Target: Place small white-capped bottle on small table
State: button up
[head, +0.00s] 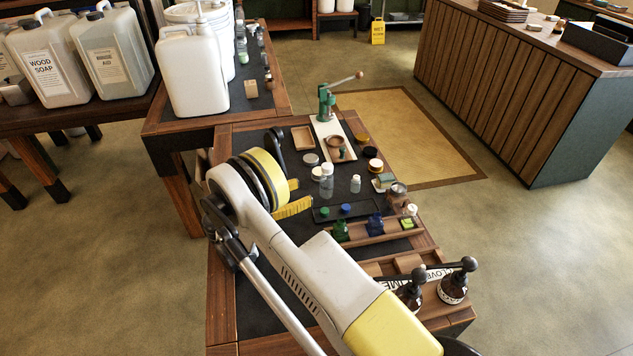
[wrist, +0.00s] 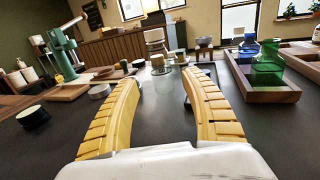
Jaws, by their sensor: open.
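A clear bottle with a pale cap (head: 327,182) stands upright on the dark-topped table (head: 262,308). A smaller clear bottle with a whitish cap (head: 355,185) stands just right of it. In the wrist view, a clear bottle with a white cap (wrist: 156,42) stands ahead, between and beyond my fingertips. My gripper (wrist: 158,78) is open and empty, with its yellow ribbed fingers spread low over the dark top.
Green and blue bottles stand in a wooden tray (wrist: 267,93) at right. A green press (head: 325,105) stands at the back. Jars and caps crowd the table's right side. A white jug (head: 193,78) stands on the adjoining table. Open floor lies left.

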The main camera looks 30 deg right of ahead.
jog(key=a, duration=0.3)
jog(key=shift+a+r+p, duration=0.1)
jog(key=shift+a+p, duration=0.1)
jog(key=shift+p, duration=0.2)
jog(key=shift+w+r, duration=0.1)
jog(key=shift+r, duration=0.2)
jog(key=s+d+r+m+t+y, duration=0.1)
jog(key=d+r+m+y, duration=0.2)
jog(key=r, duration=0.6)
jog(key=s+r+m+t+y, duration=0.2)
jog(key=r+y, duration=0.3)
jog(key=r, duration=0.3)
jog(key=s+a+r+m+t+y, duration=0.1)
jog(key=s+a+m+y, duration=0.2)
jog(key=s, duration=0.4)
jog(key=s+a+r+m+t+y, duration=0.1)
jog(key=s+a+r+m+y, duration=0.1)
jog(key=s+m, duration=0.4)
jog(key=s+a+r+m+t+y, duration=0.1)
jog(key=s+a+m+y, duration=0.3)
jog(key=s, duration=0.6)
jog(key=shift+a+r+t+y, duration=0.2)
jog(key=shift+a+t+y, duration=0.1)
jog(key=shift+y, duration=0.2)
